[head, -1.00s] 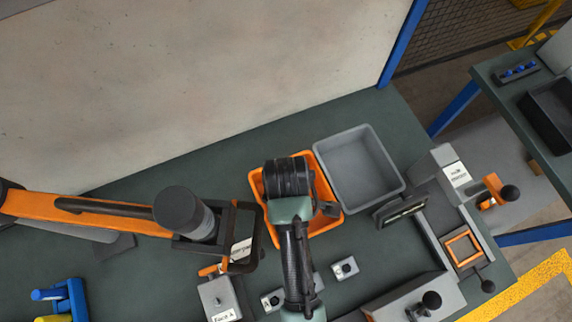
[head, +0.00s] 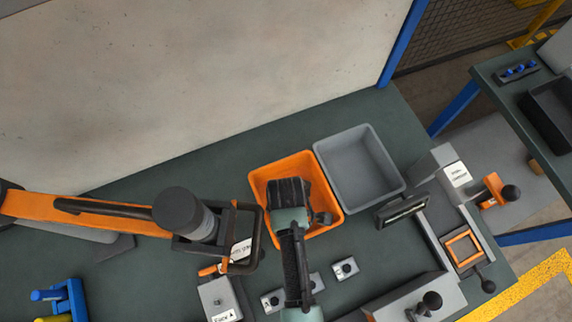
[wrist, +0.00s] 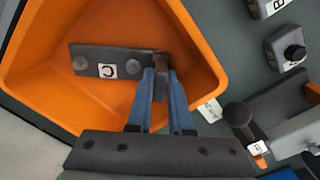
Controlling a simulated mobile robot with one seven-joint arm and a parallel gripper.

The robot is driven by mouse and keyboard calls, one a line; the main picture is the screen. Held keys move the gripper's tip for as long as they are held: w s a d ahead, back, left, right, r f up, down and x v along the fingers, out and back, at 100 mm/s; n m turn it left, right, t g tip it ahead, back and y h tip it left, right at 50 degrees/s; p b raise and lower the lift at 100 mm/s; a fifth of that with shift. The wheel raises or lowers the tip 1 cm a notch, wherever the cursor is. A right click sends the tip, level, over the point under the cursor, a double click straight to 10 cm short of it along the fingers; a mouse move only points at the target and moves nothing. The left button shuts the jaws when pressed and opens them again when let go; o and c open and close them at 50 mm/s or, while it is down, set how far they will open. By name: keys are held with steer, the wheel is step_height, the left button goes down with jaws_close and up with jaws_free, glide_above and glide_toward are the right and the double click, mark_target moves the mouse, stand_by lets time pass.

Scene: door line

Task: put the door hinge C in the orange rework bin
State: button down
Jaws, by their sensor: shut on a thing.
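The door hinge C (wrist: 92,62) is a dark grey plate with round knobs and a white label marked C. In the wrist view my gripper (wrist: 161,78) has its blue fingers shut on the hinge's right end. The orange rework bin (wrist: 35,85) lies behind and around the hinge in that view. In the head view my gripper (head: 291,190) is over the orange bin (head: 262,176) and hides part of its inside. The hinge is hidden there by my wrist. I cannot tell whether the hinge touches the bin floor.
A grey bin (head: 357,165) stands right beside the orange bin. A small dark screen (head: 402,210) and a grey fixture (head: 462,245) are farther right. Small grey blocks (head: 345,268) sit in front. An orange-handled tool station (head: 205,235) stands to the left.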

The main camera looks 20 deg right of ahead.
steer(key=c, duration=0.8)
jaws_free()
steer(key=shift+f, duration=0.1)
step_height(320, 180, up, 12)
steer(key=shift+r, duration=0.15)
